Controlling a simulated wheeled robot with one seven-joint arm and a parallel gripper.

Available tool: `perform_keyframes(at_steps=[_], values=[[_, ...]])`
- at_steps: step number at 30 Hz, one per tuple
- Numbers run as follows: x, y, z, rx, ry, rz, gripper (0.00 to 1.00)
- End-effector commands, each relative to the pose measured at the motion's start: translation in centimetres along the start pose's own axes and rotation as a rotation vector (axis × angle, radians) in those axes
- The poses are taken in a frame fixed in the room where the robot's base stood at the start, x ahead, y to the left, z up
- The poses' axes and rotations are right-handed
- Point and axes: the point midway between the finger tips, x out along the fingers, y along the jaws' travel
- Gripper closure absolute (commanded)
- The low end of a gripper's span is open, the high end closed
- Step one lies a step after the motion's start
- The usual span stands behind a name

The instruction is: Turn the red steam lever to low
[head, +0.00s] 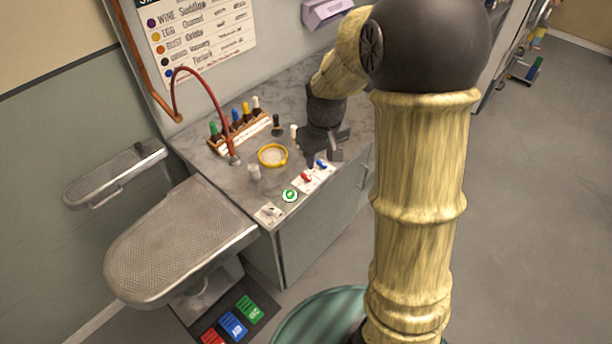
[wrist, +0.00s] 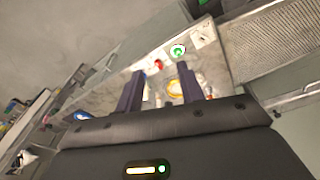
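The red steam lever (head: 306,176) is a small red-tipped lever on a white plate near the front edge of the grey marbled counter. A blue lever (head: 321,163) sits just right of it. In the wrist view the red lever (wrist: 158,64) shows ahead of and between my two fingers. My gripper (head: 322,158) is above the counter's right part, close to the blue lever and apart from the red one. In the wrist view my gripper (wrist: 168,86) has its dark fingers spread wide with nothing held between them. The red lever's exact setting is too small to read.
A green round button (head: 289,195) and a white switch plate (head: 268,213) lie left of the levers. A yellow-rimmed dish (head: 273,155), a bottle rack (head: 240,133) and a red hose (head: 222,110) stand behind. A perforated pressing board (head: 180,243) juts out at left.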

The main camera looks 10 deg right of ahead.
Motion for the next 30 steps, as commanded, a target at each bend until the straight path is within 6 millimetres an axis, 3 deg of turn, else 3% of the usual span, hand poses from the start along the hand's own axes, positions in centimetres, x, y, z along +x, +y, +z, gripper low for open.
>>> perform_keyframes(at_steps=[1, 6, 13, 18, 30], values=[[1.3, 0.5, -1.9, -0.035, -0.014, -0.004, 0.62], [4.3, 1.8, -7.2, -0.159, -0.057, -0.022, 0.62], [8.5, 3.4, -12.8, -0.304, -0.106, -0.051, 0.62], [9.9, 4.0, -14.4, -0.356, -0.122, -0.064, 0.62], [10.1, 4.4, -14.4, -0.357, -0.124, -0.064, 0.62]])
